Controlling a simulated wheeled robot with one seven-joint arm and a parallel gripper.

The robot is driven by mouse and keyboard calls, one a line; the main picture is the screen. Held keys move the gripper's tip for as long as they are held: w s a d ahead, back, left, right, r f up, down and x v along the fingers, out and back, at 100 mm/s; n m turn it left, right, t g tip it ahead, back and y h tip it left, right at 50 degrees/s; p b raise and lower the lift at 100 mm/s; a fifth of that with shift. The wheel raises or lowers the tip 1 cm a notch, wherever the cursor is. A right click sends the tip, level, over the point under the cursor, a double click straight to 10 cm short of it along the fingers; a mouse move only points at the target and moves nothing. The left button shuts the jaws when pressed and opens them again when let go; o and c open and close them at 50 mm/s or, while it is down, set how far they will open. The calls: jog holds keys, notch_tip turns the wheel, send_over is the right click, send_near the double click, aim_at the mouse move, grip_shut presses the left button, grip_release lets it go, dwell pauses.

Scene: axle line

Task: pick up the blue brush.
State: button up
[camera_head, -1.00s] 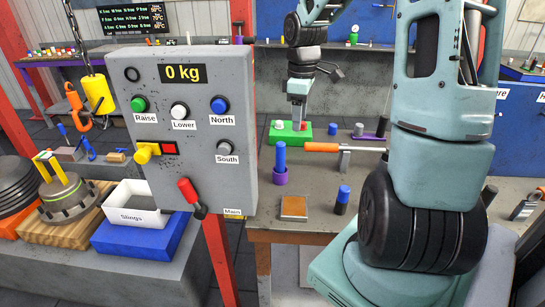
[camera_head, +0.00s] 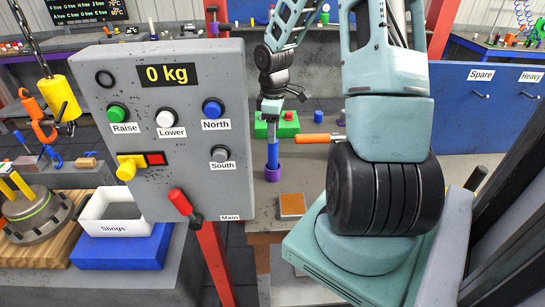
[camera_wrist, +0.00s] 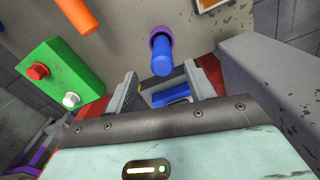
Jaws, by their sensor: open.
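A blue upright cylinder (camera_head: 273,153), which looks like the handle of the blue brush, stands in a purple cup or collar (camera_head: 273,173) on the workbench. No bristles show. My gripper (camera_head: 272,126) is above it, pointing down, and appears close to its top in the head view. In the wrist view the blue handle (camera_wrist: 161,62) and its purple ring (camera_wrist: 160,40) lie just beyond the gap between my two open fingers (camera_wrist: 160,80). Nothing is held. I cannot tell whether a finger touches the handle.
A green block (camera_head: 284,126) with red and white knobs is behind the handle. An orange-handled tool (camera_head: 312,138) lies to its right, and a brown square pad (camera_head: 292,204) lies in front. The grey control box (camera_head: 165,130) stands close on the left.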

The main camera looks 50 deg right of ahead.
aim_at(273, 148)
jog(key=shift+a+f+p, duration=0.2)
jog(key=shift+f+p, duration=0.4)
jog(key=shift+f, duration=3.05)
jog(key=c, duration=1.1)
